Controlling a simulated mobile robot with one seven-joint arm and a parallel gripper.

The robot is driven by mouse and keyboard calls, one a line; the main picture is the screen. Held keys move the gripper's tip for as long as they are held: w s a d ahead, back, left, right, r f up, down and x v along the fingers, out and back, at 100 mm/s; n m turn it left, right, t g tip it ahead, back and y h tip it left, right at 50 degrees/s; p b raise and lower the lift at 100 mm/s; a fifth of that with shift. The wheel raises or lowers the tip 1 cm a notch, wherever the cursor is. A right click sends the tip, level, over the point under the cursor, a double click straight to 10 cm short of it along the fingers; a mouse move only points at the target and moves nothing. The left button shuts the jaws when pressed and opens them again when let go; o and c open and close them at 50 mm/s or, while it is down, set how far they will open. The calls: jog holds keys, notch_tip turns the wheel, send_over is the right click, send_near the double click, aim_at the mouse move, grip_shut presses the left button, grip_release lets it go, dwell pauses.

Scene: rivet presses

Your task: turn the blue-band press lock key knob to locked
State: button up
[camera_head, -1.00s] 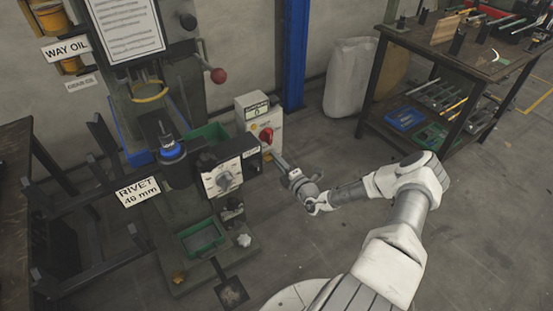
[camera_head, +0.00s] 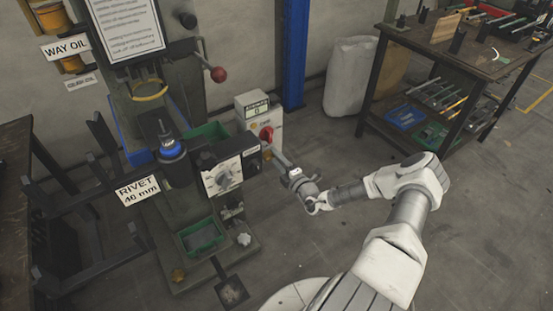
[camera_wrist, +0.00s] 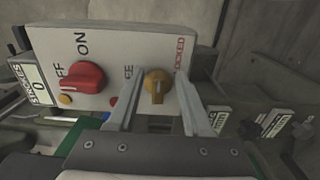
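The yellow key knob (camera_wrist: 158,86) is on the face of a white control box (camera_wrist: 130,45) in the wrist view. Its grip bar points toward the bottom of the picture. A partly hidden label ending in "EE" is on its left and a red "LOCKED" label on its right. My gripper (camera_wrist: 159,80) is open, with one finger on each side of the knob; I cannot tell whether either touches it. In the head view my gripper (camera_head: 273,151) reaches the box (camera_head: 255,104); the knob is not clear there. The blue-band press (camera_head: 168,148) stands to the left.
A red ON/OFF knob (camera_wrist: 82,77) is left of the yellow knob on the same face, beside a counter (camera_wrist: 39,84). A dial box (camera_head: 222,174) is on the press, close to my gripper. A workbench (camera_head: 465,50) stands right; floor between is clear.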

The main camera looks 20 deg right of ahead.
jog(key=s+d+p, duration=0.2)
jog(key=s+d, duration=0.1)
jog(key=s, duration=1.4)
jog(key=shift+d+p, duration=0.2)
jog(key=shift+p, duration=0.2)
jog(key=shift+r, duration=0.1)
